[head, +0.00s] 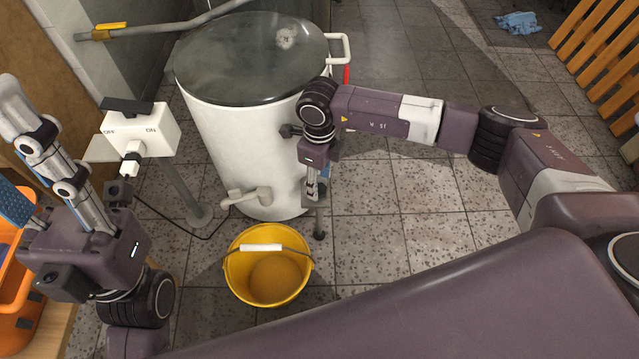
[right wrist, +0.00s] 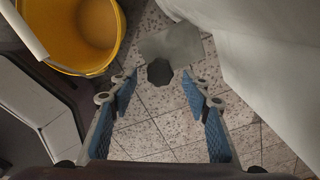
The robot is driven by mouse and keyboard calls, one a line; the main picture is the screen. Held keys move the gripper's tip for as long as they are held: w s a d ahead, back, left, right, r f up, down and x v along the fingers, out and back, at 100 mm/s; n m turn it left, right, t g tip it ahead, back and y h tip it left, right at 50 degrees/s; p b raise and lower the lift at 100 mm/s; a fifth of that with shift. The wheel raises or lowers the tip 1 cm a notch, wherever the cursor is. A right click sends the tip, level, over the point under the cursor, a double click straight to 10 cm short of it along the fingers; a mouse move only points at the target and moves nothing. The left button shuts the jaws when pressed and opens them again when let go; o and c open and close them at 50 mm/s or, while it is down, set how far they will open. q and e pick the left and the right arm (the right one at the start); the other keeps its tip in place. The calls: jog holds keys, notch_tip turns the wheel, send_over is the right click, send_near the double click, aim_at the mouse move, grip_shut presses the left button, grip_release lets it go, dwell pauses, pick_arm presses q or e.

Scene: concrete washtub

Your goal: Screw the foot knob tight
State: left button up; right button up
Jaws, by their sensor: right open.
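The foot knob (right wrist: 160,71) is a dark, many-sided piece under a pale grey bracket in the right wrist view. In the head view the dark foot (head: 320,225) stands at the tub's lower right, below my right gripper (head: 313,192). My right gripper also shows in the right wrist view (right wrist: 158,88), with its blue-padded fingers apart and empty. The knob lies ahead, between the fingertips in the picture; no contact shows. The white washtub (head: 235,140) has a glassy lid. My left gripper (head: 35,165) is at the left, fingers apart.
A yellow bucket (head: 268,288) stands on the floor in front of the tub; it also shows in the right wrist view (right wrist: 121,30). A switch box (head: 150,130) on a post stands left of the tub. An orange crate (head: 20,295) is at far left.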

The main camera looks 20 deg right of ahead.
notch_tip(320, 180, up, 2)
jog(key=shift+r+p, duration=0.15)
jog(key=shift+p, duration=0.5)
jog(key=shift+r+p, duration=1)
jog(key=shift+r, duration=0.35)
